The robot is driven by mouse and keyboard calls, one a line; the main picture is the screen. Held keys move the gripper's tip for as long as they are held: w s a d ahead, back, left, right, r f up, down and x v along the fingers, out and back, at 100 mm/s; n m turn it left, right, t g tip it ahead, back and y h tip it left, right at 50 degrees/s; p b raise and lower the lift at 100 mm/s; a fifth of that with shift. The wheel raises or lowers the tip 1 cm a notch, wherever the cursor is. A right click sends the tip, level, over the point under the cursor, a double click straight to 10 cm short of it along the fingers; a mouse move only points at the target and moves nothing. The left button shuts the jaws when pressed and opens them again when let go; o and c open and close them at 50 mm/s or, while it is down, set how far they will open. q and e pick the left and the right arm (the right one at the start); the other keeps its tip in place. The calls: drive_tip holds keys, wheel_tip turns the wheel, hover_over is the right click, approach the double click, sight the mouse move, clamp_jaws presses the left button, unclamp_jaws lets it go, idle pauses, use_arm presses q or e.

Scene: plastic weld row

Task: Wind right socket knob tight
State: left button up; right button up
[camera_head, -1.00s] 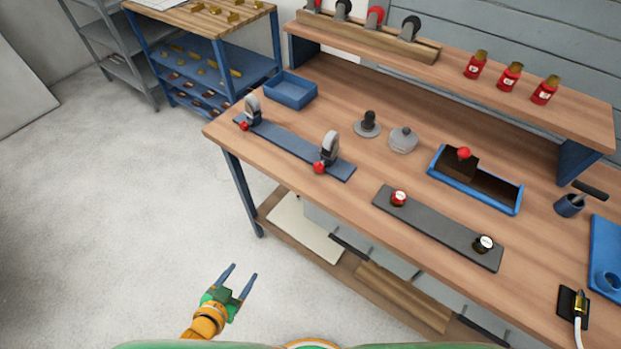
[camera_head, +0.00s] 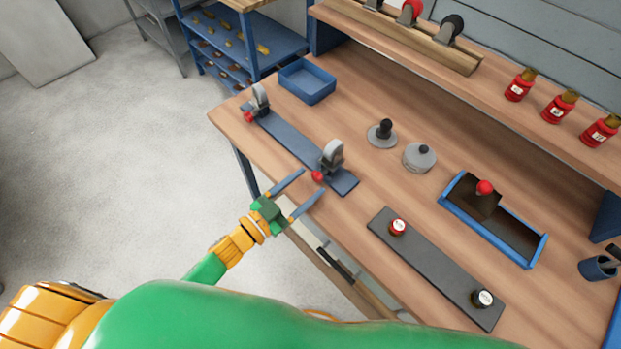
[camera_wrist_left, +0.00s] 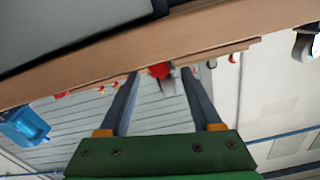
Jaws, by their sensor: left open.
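A blue-grey bar (camera_head: 290,143) lies along the table's left front edge and carries two sockets, each with a grey wheel standing in it. The right socket's red knob (camera_head: 317,176) faces the front edge, below the right wheel (camera_head: 333,153). The left socket's red knob (camera_head: 249,117) is at the far end. My left gripper (camera_head: 313,182) is open and empty, its fingertips close to the right knob. In the left wrist view, the red knob (camera_wrist_left: 160,70) shows between the fingertips, apart from both fingers. My right gripper is not in view.
A blue tray (camera_head: 307,82) stands behind the bar. A black-knobbed disc (camera_head: 382,134) and a grey lidded pot (camera_head: 419,158) stand to its right. A dark grey plate (camera_head: 430,265) with two small knobs lies further right, before a blue box (camera_head: 540,254).

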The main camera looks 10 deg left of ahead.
use_arm(q)
drive_tip(key=shift+x, duration=0.9)
drive_tip(key=shift+s+a+f, duration=0.1)
drive_tip(key=shift+s, duration=0.05)
drive_tip(key=c, duration=0.3)
clamp_jaws()
drive_tip(key=m, duration=0.3)
drive_tip(key=shift+f+m+b, duration=0.1)
drive_tip(key=shift+m+b, duration=0.2)
drive_tip(key=shift+b, duration=0.05)
drive_tip(key=shift+m, duration=1.1)
